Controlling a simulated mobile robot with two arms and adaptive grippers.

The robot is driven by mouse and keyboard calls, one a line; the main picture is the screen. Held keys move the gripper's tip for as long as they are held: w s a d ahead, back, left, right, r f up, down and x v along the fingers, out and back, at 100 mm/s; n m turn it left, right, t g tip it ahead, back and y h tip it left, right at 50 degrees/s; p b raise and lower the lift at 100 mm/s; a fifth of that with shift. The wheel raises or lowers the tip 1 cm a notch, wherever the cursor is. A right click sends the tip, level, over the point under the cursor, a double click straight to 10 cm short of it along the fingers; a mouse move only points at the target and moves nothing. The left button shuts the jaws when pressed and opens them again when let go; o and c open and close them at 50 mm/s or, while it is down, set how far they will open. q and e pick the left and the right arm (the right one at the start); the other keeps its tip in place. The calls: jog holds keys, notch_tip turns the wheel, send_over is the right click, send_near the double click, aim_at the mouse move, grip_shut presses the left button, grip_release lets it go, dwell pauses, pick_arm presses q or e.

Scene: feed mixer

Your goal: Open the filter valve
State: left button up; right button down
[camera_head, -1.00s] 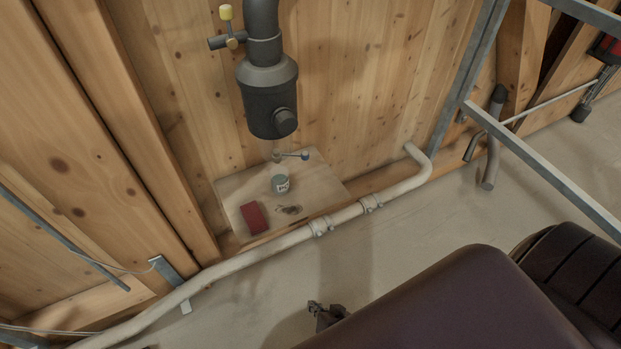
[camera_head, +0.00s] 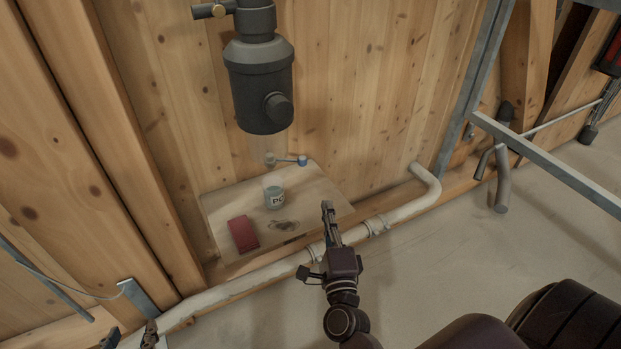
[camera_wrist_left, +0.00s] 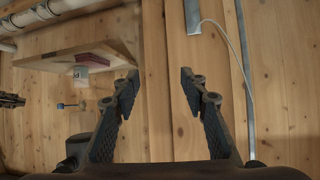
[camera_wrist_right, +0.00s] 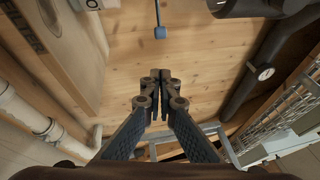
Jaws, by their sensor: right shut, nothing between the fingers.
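A dark filter housing (camera_head: 262,85) hangs from a pipe on the wooden wall. A small tap with a thin lever and blue end (camera_head: 302,160) sits below it; the blue end also shows in the right wrist view (camera_wrist_right: 160,32) and left wrist view (camera_wrist_left: 60,106). My left gripper (camera_head: 130,335) is open and empty at the lower left.
A pale pipe (camera_head: 405,211) runs along the wall foot. A metal rail (camera_head: 550,172) crosses at right.

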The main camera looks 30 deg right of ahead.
pick_arm(q)
jog(key=w+d+r+t+h+b, duration=0.1)
jog(key=w+r+t, duration=0.2)
jog(key=r, duration=0.4)
jog(key=shift+w+d+t, duration=0.3)
jog(key=shift+d+t, duration=0.1)
pick_arm(e)
jog(key=w+a+x, duration=0.1)
jog(key=a+x, duration=0.1)
jog(key=x, duration=0.9)
jog(key=shift+w+a, duration=0.15)
jog(key=shift+w, duration=0.25)
pick_arm(q)
jog(key=shift+f, duration=0.1)
pick_arm(e)
jog(key=shift+r, duration=0.15)
pick_arm(q)
jog(key=r, duration=0.1)
jog(key=r+t, duration=0.1)
jog(key=r+b, duration=0.1)
jog(key=shift+w+d+r+t+h, duration=0.15)
jog(key=shift+w+d+t+h, duration=0.15)
jog(key=shift+h, duration=0.1)
pick_arm(e)
jog(key=shift+w+d+n+t+y, duration=0.4)
jog(key=shift+w+d+n+y, duration=0.45)
jog(key=shift+w+y, duration=0.3)
jog(key=shift+s, duration=0.2)
jog(key=v, duration=1.2)
